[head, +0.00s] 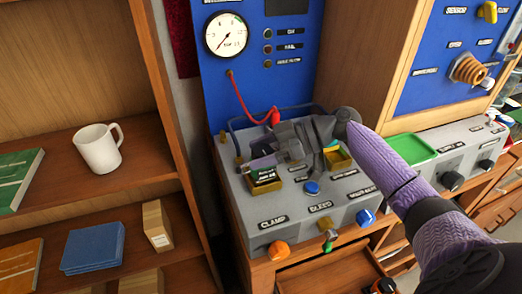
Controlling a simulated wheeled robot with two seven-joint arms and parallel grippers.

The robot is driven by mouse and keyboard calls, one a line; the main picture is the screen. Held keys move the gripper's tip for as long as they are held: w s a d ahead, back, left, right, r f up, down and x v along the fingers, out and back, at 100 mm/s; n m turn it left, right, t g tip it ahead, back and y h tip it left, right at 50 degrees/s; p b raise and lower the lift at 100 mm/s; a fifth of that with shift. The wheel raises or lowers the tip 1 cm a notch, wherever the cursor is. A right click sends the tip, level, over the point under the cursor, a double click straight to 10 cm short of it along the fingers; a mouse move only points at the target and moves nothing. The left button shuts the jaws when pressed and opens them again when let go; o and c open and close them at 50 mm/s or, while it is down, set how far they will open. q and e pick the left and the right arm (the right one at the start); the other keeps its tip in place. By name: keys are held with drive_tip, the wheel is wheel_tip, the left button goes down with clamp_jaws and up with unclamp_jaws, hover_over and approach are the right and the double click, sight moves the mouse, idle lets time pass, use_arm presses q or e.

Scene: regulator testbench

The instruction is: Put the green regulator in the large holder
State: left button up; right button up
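My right gripper (292,143) reaches in from the right over the grey test bench (290,205). Its grey fingers are seen from above, and I cannot tell whether they are open or hold anything. A gold-rimmed holder (265,185) to its left has a dark block with green markings (263,175) in it. A second gold holder (338,160) lies to its right, partly behind the gripper, with a bit of green at its back edge. I cannot tell for sure which of these is the green regulator, nor which holder is the large one. My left gripper is out of view.
A blue panel with a round gauge (227,34) rises behind the bench, and a red hose (241,100) runs down from it. Knobs line the bench front, including an orange one (278,250). A shelf with a white mug (98,150) stands left. A green tray (411,149) lies right.

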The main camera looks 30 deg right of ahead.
drive_tip(key=shift+o, duration=1)
drive_tip(key=shift+d+r, duration=0.1)
drive_tip(key=shift+r, duration=0.2)
drive_tip(key=v, duration=1.1)
drive_tip(key=shift+s+d, duration=0.2)
drive_tip(key=shift+d, duration=0.1)
